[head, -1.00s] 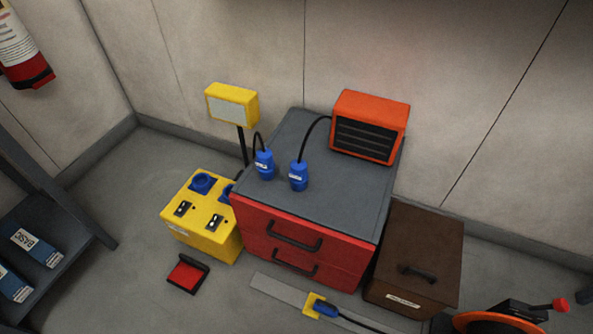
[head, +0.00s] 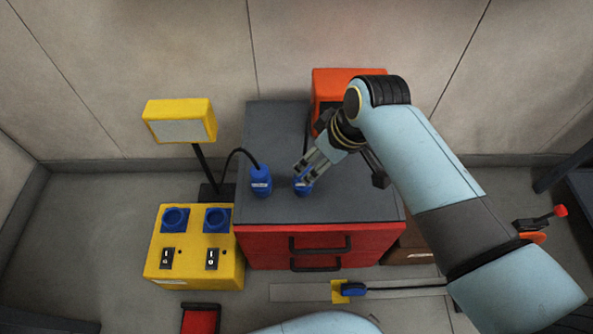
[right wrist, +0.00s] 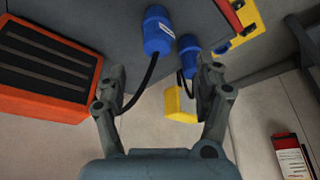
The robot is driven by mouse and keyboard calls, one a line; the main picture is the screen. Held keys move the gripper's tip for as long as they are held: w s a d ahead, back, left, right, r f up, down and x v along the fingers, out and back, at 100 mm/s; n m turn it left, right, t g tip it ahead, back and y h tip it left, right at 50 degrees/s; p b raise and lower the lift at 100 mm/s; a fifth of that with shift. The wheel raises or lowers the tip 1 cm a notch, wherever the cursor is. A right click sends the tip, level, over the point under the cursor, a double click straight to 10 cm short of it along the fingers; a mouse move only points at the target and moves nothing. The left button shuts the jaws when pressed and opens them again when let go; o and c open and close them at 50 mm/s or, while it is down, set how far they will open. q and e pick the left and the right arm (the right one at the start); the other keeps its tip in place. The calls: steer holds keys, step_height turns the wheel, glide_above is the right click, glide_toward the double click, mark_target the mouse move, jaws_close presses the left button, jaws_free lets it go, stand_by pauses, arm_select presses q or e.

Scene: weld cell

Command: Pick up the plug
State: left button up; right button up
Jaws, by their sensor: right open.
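Two blue plugs stand on the grey top of the red cabinet (head: 270,130). The left plug (head: 260,182) has a black cable curving toward the yellow lamp. The right plug (head: 302,188) is partly covered by my right gripper (head: 302,172), which is open and reaches down over it from the upper right. In the right wrist view, the heater's plug (right wrist: 158,32) shows beyond the open fingers of the gripper (right wrist: 160,78), with its cable running down between them. The lamp's plug (right wrist: 187,58) is close to the right finger. My left gripper is out of view.
An orange heater (head: 330,82) stands behind my right arm on the cabinet. A yellow socket box (head: 190,240) with two blue sockets and switches stands left of the cabinet. The yellow lamp (head: 180,122) rises behind it. Another blue plug (head: 354,289) lies on the floor strip in front.

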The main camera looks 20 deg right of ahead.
mark_target(306, 170)
steer(key=w+f+b, duration=0.1)
steer(key=f, duration=0.1)
steer(key=w+a+f+b, duration=0.1)
steer(key=shift+w+f, duration=0.35)
steer(key=shift+w+a+f+b, duration=0.2)
steer(key=shift+f+b, duration=0.15)
steer(key=shift+f, duration=0.25)
steer(key=b+x, duration=0.1)
steer(key=x, duration=0.1)
steer(key=b+x, duration=0.1)
steer(key=x, duration=0.1)
steer(key=shift+s+d+f, duration=0.1)
steer(key=shift+s+d, duration=0.15)
steer(key=shift+w+a+f+b, duration=0.1)
steer(key=shift+w+f+b, duration=0.1)
steer(key=shift+f+b, duration=0.2)
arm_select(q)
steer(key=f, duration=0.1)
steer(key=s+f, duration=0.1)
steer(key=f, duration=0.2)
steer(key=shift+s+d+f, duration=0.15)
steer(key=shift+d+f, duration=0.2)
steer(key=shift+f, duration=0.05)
arm_select(e)
steer(key=shift+r, duration=0.1)
steer(key=c, duration=1.4)
